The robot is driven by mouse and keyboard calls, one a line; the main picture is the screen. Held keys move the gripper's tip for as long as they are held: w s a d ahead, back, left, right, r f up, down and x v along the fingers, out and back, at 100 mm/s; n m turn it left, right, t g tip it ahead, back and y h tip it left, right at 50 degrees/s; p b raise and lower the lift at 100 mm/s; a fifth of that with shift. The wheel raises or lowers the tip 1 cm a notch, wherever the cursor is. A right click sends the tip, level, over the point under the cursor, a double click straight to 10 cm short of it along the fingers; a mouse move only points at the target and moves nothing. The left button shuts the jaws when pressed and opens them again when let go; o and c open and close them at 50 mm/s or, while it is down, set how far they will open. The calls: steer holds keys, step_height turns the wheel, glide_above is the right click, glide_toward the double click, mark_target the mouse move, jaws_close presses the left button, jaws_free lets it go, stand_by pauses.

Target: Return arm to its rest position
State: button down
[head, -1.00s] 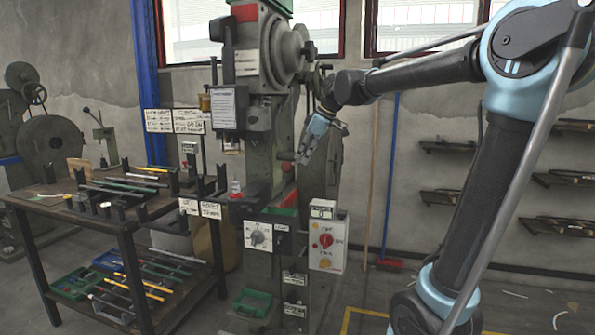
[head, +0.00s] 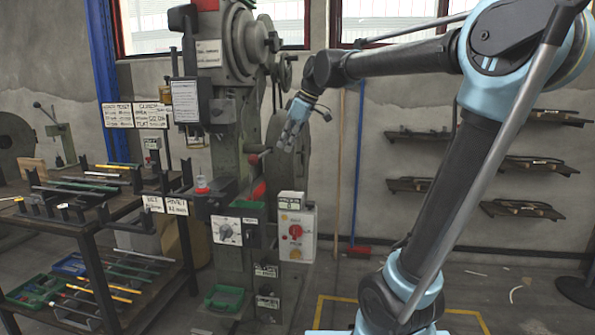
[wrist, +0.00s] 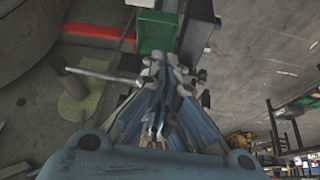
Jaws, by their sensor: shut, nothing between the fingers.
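My gripper (head: 287,143) hangs from my bent arm, pointing down and slightly left. It is in front of the large wheel at the right side of the rivet press (head: 232,110), and I cannot tell its exact gap to the press. Its fingers are together with nothing visible between them. In the wrist view the gripper (wrist: 158,128) shows at the middle, with a green tray (wrist: 157,32) and a red bar (wrist: 100,35) beyond its tips.
A control box (head: 296,232) with a red knob is on the press's right side. A workbench (head: 85,222) with rods and racks stands at the left. Wall shelves (head: 530,165) hang at the right. Floor with yellow lines (head: 322,305) lies between.

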steer(key=s+d+f+m+h, duration=0.2)
steer(key=s+d+f+m, duration=0.5)
steer(key=s+d+f, duration=0.4)
steer(key=s+d+f+m+h, duration=0.2)
steer(key=s+d+f+m, duration=0.5)
steer(key=s+d+f, duration=0.5)
steer(key=d+f, duration=0.3)
steer(key=f, duration=0.4)
steer(key=shift+s+d+m+h, duration=0.15)
steer(key=shift+d+m+h, duration=0.25)
